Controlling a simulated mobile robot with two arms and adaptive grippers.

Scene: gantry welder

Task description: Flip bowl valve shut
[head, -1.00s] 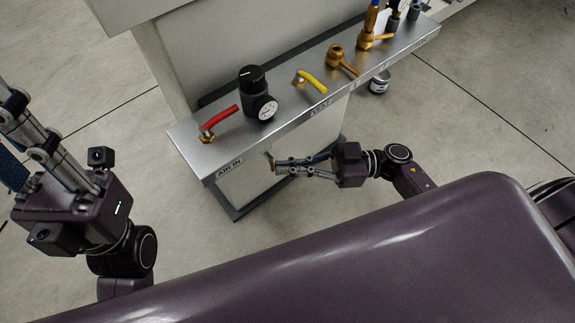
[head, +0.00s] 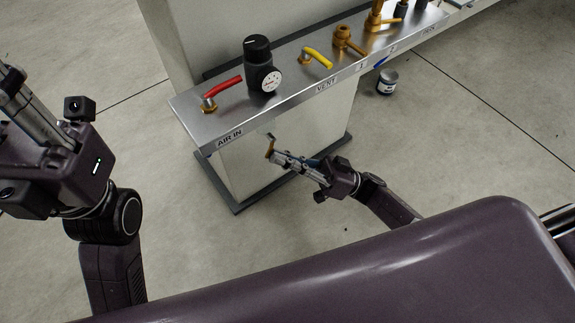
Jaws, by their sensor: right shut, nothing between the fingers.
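A metal panel (head: 300,91) carries several valves; no label that I can read says "bowl". A red-lever valve (head: 222,87) sits at the AIR IN end. A yellow-lever valve (head: 316,57) is above VENT. Brass valves with levers (head: 345,40) stand farther right. My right gripper (head: 276,156) is shut and empty, in front of and below the panel edge. A small bent brass-coloured piece (head: 271,146) shows at its tips; I cannot tell whether they touch. My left gripper (head: 12,82) is at the left edge, partly cut off, away from the panel.
A black regulator with a round white gauge (head: 267,80) stands between the red and yellow levers. A pale cabinet (head: 245,172) with a dark base is under the panel. A small can (head: 387,82) stands on the floor at right. The floor at left is clear.

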